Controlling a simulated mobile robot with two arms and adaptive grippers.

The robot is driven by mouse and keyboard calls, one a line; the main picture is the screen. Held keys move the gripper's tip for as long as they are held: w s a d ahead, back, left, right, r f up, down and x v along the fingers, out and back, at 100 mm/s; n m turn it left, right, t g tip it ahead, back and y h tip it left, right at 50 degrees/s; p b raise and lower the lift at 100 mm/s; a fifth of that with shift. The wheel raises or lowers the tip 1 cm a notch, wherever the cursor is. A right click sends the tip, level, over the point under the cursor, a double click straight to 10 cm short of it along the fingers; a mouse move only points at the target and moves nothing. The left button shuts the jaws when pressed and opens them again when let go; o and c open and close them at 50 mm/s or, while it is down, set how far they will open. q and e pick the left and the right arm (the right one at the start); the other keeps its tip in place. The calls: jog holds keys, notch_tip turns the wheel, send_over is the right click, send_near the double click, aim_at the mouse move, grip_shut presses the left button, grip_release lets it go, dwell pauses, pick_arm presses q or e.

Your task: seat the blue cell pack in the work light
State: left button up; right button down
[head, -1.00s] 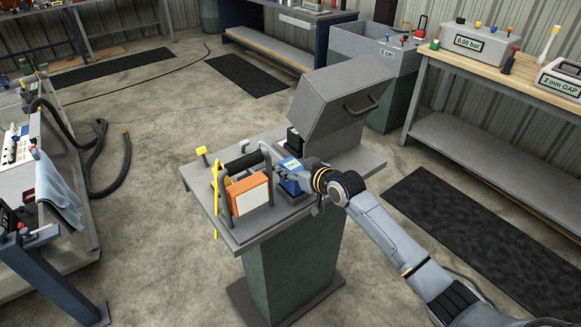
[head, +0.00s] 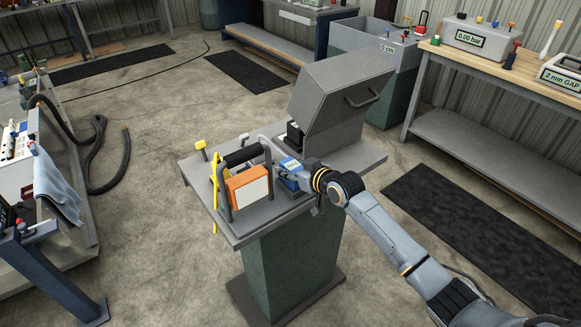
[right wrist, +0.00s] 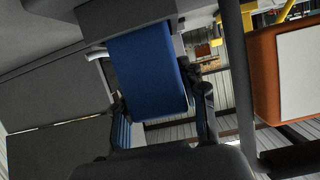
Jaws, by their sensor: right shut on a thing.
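The blue cell pack (head: 289,165) is at the fingers of my right gripper (head: 299,177), beside the right side of the work light. In the right wrist view the blue pack (right wrist: 145,75) sits between the two fingers of the right gripper (right wrist: 163,108), which is shut on it. The work light (head: 247,187) has an orange body, a pale front panel and a dark carry frame. It stands on the grey pedestal top. Its orange side (right wrist: 268,85) shows at the right of the wrist view, apart from the pack. The light's pack slot is not visible. My left gripper is out of view.
The pedestal top (head: 355,163) also carries a grey hooded box (head: 335,100) with a handle, behind the gripper. A small black item (head: 294,134) stands at its front. A yellow-topped knob (head: 201,146) is at the left edge. The pedestal's right part is clear.

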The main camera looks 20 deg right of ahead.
jog(key=shift+f, duration=0.1)
jog(key=c, duration=0.7)
grip_release()
jog(key=shift+s, duration=0.15)
jog(key=v, duration=1.1)
jog(key=shift+s+d+r, duration=0.2)
jog(key=shift+s+r, duration=0.05)
jog(key=shift+s, duration=0.05)
jog(key=shift+f, duration=0.1)
